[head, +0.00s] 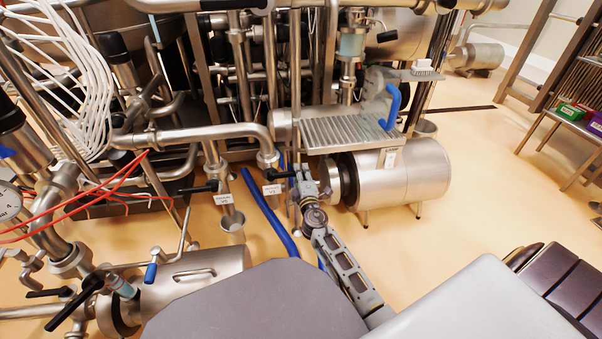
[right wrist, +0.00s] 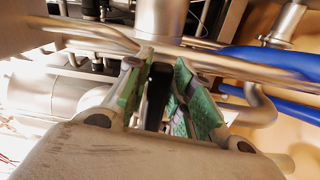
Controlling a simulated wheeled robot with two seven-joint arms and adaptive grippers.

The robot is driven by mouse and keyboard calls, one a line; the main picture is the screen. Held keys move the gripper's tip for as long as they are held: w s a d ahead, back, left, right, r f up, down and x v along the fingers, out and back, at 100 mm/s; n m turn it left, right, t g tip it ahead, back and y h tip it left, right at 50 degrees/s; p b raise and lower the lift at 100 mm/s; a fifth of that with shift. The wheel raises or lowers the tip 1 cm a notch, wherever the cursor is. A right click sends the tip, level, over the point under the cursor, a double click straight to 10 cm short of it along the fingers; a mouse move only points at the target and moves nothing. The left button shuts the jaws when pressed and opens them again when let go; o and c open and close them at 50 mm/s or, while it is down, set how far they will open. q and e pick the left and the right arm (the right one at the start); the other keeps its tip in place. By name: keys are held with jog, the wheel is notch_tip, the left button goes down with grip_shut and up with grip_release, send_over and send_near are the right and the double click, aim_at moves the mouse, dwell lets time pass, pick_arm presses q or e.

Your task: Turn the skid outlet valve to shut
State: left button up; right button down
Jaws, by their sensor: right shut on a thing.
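My right gripper (head: 301,174) reaches forward to a valve on a steel pipe in the middle of the head view. The valve has a black lever handle (head: 281,174) and a white tag (head: 272,189) too small to read surely. In the right wrist view the green-padded fingers of my right gripper (right wrist: 160,98) stand on both sides of the black handle (right wrist: 157,92) and are shut on it. The fingers hide part of the handle. A second valve with a black handle (head: 198,187) and white tag (head: 224,198) is to the left. My left gripper is not in view.
A steel motor (head: 405,175) and a grated step (head: 345,130) with a blue handle (head: 391,105) are right of the gripper. A blue hose (head: 265,215) runs on the floor at left. Pipes crowd behind; open floor (head: 470,200) lies right.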

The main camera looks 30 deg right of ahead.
jog(key=shift+s+f, duration=0.2)
jog(key=shift+f, duration=0.7)
jog(key=c, duration=1.6)
grip_release()
jog(key=shift+c, duration=0.2)
jog(key=o, duration=0.3)
jog(key=shift+w+f, duration=0.1)
jog(key=shift+f, duration=0.05)
jog(key=shift+r+v, duration=0.15)
jog(key=shift+v, duration=1.85)
jog(key=shift+r+v, duration=0.15)
jog(key=shift+v, duration=1.8)
jog(key=shift+r+v, duration=0.15)
jog(key=shift+v, duration=1.85)
